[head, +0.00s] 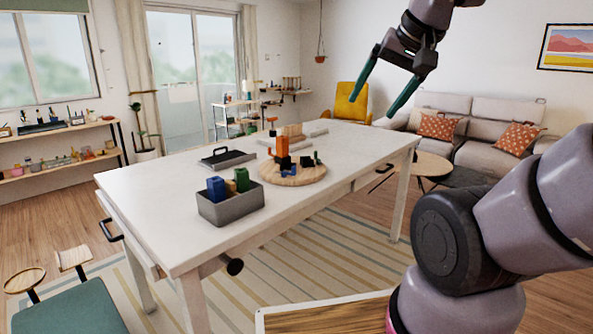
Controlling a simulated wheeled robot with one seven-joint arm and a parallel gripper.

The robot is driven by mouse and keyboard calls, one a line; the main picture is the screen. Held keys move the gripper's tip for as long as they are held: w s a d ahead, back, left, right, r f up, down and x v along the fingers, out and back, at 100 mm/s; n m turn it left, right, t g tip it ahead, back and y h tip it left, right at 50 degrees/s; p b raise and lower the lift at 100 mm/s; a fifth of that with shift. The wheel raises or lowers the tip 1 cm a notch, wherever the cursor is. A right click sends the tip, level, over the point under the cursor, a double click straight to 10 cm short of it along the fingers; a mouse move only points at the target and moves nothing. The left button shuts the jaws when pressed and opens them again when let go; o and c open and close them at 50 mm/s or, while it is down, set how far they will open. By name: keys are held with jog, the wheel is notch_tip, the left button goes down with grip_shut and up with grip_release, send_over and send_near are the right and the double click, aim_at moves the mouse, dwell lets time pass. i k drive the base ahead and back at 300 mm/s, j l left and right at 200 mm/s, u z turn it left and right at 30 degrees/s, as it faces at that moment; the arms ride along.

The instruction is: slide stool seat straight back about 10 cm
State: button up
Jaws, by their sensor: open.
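A round pale wooden disc (309,179) lies flat on the white table (165,222) and looks like the stool seat, though I cannot be certain. A black and orange block stack (281,149) and several small blue, green and dark pieces stand on it. My gripper (374,101) hangs above the far right part of the table, up and to the right of the disc. Its two green fingers are spread wide with nothing between them. It is clear of the disc and its pieces.
A grey bin (232,209) with blue, tan and green blocks stands close in front-left of the disc. A dark grey tray (227,158) lies behind the bin. Pale wooden pieces (292,134) lie behind the disc. A green-seated chair (70,310) is at lower left.

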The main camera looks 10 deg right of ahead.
aim_at(308, 172)
jog(key=i+j+z, duration=0.2)
jog(key=i, duration=0.25)
jog(key=i+z, duration=0.2)
jog(key=i, duration=0.25)
jog(key=i+j+z, duration=0.25)
jog(key=i+j, duration=0.05)
jog(key=i, duration=0.1)
